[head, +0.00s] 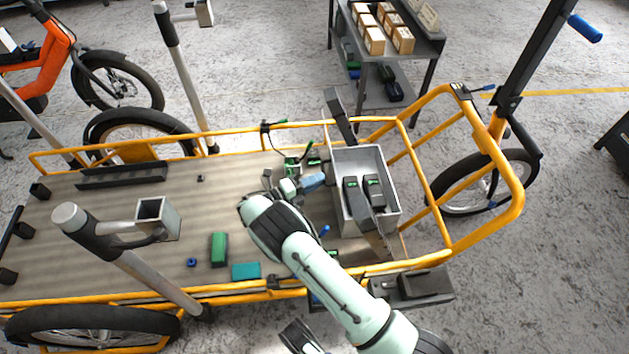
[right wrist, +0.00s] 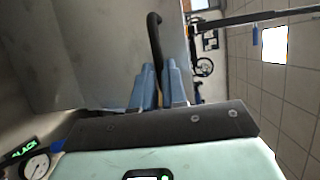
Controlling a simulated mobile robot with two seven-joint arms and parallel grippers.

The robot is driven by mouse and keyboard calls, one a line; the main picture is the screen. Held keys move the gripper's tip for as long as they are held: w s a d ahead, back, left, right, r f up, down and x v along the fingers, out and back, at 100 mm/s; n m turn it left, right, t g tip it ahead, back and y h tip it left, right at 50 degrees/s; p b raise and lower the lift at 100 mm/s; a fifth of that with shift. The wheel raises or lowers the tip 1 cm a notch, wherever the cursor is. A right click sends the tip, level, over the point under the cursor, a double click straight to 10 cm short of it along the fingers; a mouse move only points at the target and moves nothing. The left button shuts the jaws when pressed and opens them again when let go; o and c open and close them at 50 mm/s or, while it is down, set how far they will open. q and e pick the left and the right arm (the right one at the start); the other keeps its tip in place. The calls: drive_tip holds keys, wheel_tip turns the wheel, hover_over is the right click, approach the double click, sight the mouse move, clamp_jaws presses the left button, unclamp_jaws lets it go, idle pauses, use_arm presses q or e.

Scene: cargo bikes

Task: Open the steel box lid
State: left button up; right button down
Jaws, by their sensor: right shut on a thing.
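The steel box (head: 346,212) stands at the right end of the cargo bike's wooden deck. In the head view its top is uncovered, and dark items with green displays (head: 373,192) show inside. My right gripper (head: 322,178) is at the box's left side, its blue fingers pointing towards it. In the right wrist view the blue fingers (right wrist: 161,72) are shut on a black curved handle (right wrist: 154,36) beside a large grey metal surface (right wrist: 85,50). I cannot tell the lid's exact angle. My left gripper is not in view.
Orange frame rails (head: 415,172) surround the deck (head: 130,225). A green block (head: 219,249) and a teal block (head: 246,271) lie on the deck, left of my arm. A metal rack (head: 436,48) with small cartons stands behind.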

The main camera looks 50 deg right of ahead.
drive_tip(key=c, duration=1.2)
unclamp_jaws()
drive_tip(key=shift+s+d+f, duration=0.1)
drive_tip(key=shift+s+f, duration=0.05)
drive_tip(key=shift+f, duration=0.3)
drive_tip(key=shift+s+d+f, duration=0.1)
drive_tip(key=shift+s+f, duration=0.05)
drive_tip(key=shift+f, duration=0.25)
drive_tip(key=shift+o, duration=0.2)
drive_tip(key=shift+r, duration=0.1)
drive_tip(key=shift+w+r, duration=0.2)
drive_tip(key=shift+a, duration=0.1)
drive_tip(key=v, duration=1.3)
drive_tip(key=shift+a+r, duration=0.1)
